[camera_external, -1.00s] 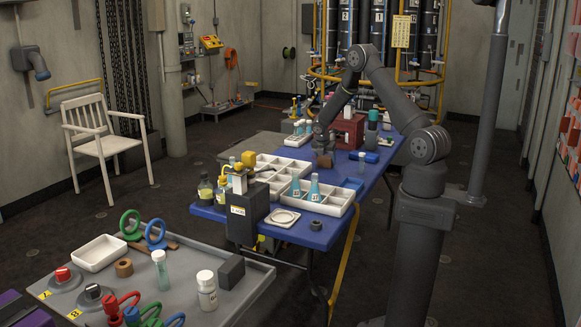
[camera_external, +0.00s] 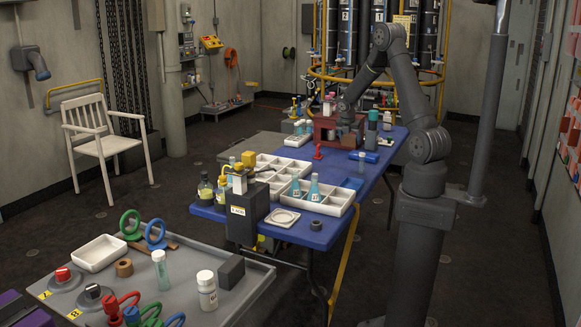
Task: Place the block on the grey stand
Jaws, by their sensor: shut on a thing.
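My gripper (camera_external: 348,128) is over the far part of the blue table, in front of the dark red rack. It is shut on a small brown block (camera_external: 348,141), which is small and partly blends with the rack behind it. I cannot tell whether the block touches the table. I cannot tell for sure which thing is the grey stand.
The dark red rack (camera_external: 324,122) and a dark green-capped bottle (camera_external: 372,130) stand close to my gripper. A small red piece (camera_external: 318,152) stands nearer. White divided trays (camera_external: 338,209) with flasks fill the table's near half. Blue table surface (camera_external: 345,168) is clear between.

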